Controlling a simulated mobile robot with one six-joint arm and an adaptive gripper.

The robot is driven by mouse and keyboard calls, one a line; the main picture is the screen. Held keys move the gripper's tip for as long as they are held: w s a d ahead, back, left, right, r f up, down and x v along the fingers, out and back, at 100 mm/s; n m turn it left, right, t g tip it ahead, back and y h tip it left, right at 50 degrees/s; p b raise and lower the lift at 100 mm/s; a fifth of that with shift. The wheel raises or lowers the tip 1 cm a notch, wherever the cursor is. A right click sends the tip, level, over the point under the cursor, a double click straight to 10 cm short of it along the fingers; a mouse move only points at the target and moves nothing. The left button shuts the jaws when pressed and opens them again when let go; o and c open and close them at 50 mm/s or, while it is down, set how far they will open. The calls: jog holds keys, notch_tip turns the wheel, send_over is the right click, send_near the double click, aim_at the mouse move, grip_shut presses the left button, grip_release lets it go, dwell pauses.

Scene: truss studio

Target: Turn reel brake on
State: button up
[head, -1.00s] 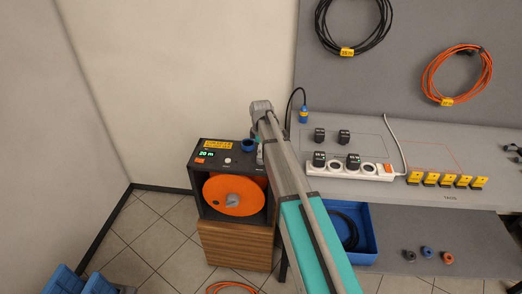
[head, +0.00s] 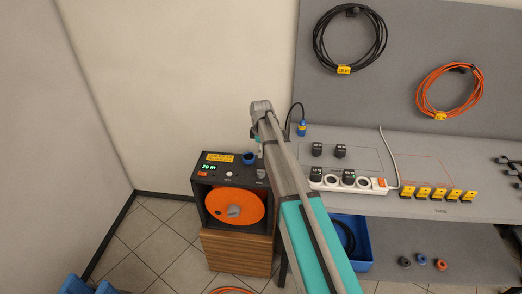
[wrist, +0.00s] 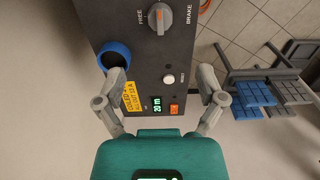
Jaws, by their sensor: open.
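The reel unit is a dark box with an orange reel (head: 236,206), standing on a wooden cabinet. Its top panel (wrist: 140,60) fills the wrist view's upper middle. The grey brake knob (wrist: 160,18) with an orange mark sits at the top edge there, between the labels FREE on the left and BRAKE on the right. I cannot tell which label it is set to. The knob also shows small in the head view (head: 261,173). My gripper (wrist: 164,78) is open and empty, its fingers spread over the panel, apart from the knob. The arm hides its tips in the head view.
A blue socket (wrist: 114,55), a white reset button (wrist: 169,79) and an orange switch (wrist: 174,109) share the panel. To the right, a grey workbench (head: 470,205) holds a power strip (head: 345,183). A blue bin (head: 363,255) is below. Floor left of the cabinet is open.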

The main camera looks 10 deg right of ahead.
jog(key=s+f+m+b, duration=0.3)
jog(key=s+m, duration=0.4)
jog(key=s, duration=0.8)
jog(key=s+f+m+b, duration=0.4)
jog(key=s+m, duration=0.3)
jog(key=s, duration=0.8)
jog(key=shift+f+b, duration=0.2)
jog(key=shift+b, duration=0.25)
